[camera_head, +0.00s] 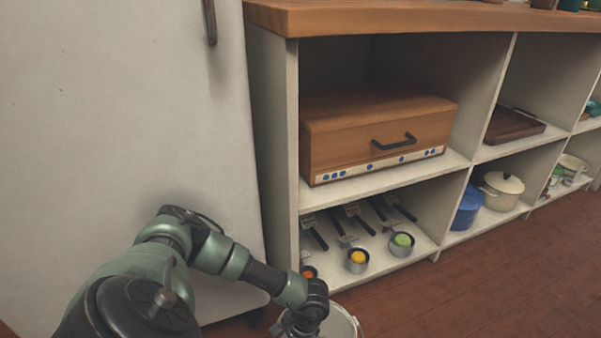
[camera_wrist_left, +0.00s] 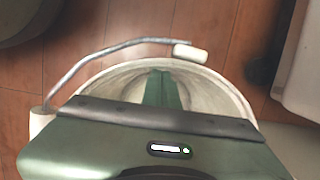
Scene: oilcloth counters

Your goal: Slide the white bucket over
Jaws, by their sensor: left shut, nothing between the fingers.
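The white bucket (camera_head: 351,318) stands low at the bottom edge of the head view, mostly hidden by my left arm and cut off by the frame. In the left wrist view the bucket (camera_wrist_left: 228,91) is seen from above, with its round open rim. Its wire handle (camera_wrist_left: 110,50) with a white grip lies to the far side of the rim. My left gripper (camera_wrist_left: 163,75) is shut and empty, its green fingertips over or inside the bucket's opening; I cannot tell how deep or whether they touch the wall. My right gripper is not in view.
A white shelf unit (camera_head: 271,120) with a wooden top stands beside a pale cabinet or fridge (camera_head: 120,100). Its shelves hold a wooden box (camera_head: 375,135), small pans (camera_head: 358,265), a blue pot (camera_head: 467,208) and a cream pot (camera_head: 500,192). Open wooden floor (camera_head: 480,285) lies to the right.

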